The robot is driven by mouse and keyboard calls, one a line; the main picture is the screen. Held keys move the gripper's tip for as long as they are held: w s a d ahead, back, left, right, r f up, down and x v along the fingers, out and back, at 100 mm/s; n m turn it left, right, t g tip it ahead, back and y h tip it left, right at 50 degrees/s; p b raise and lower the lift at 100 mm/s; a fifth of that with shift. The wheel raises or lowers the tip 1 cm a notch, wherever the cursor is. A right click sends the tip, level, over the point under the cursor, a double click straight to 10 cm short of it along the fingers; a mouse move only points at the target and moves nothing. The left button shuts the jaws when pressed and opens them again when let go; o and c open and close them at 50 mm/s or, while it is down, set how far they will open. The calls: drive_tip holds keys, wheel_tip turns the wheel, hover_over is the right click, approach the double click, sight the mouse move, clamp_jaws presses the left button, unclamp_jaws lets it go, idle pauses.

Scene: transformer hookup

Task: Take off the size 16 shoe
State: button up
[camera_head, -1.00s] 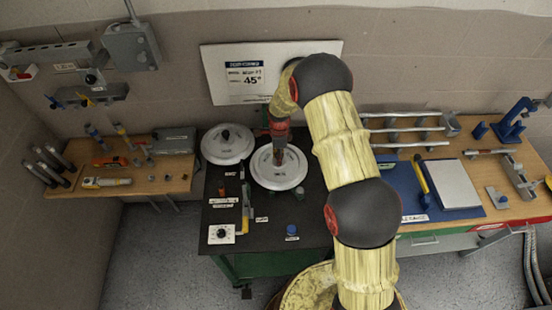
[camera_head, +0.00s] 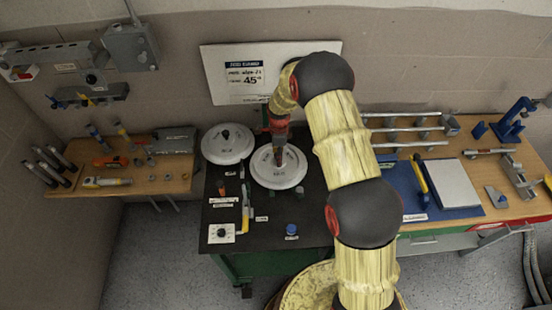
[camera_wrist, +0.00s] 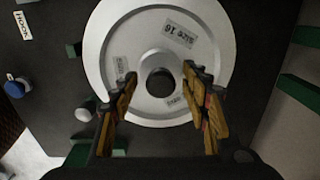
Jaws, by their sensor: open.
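The size 16 shoe is a round pale disc (camera_head: 292,176) on the black bench, in the middle of the head view. In the wrist view the disc (camera_wrist: 120,30) fills the middle and bears a label reading "size 16". A dark round centre (camera_wrist: 160,85) shows on it; I cannot tell whether it is a knob or a hole. My gripper (camera_wrist: 160,82) is open, its two fingers on either side of that centre. In the head view my gripper (camera_head: 280,156) points down over the disc. I cannot tell whether the fingers touch it.
A second pale disc with a dark central knob (camera_head: 226,136) lies just left of the shoe. A white dial box (camera_head: 221,233), a yellow-handled tool (camera_head: 245,215) and a blue knob (camera_head: 292,229) are at the bench front. A white sign board (camera_head: 235,90) stands behind.

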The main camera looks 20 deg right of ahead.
drive_tip(key=shift+r, duration=0.1)
drive_tip(key=shift+r+p, duration=1.1)
drive_tip(key=shift+r, duration=1.35)
wheel_tip(320, 180, up, 12)
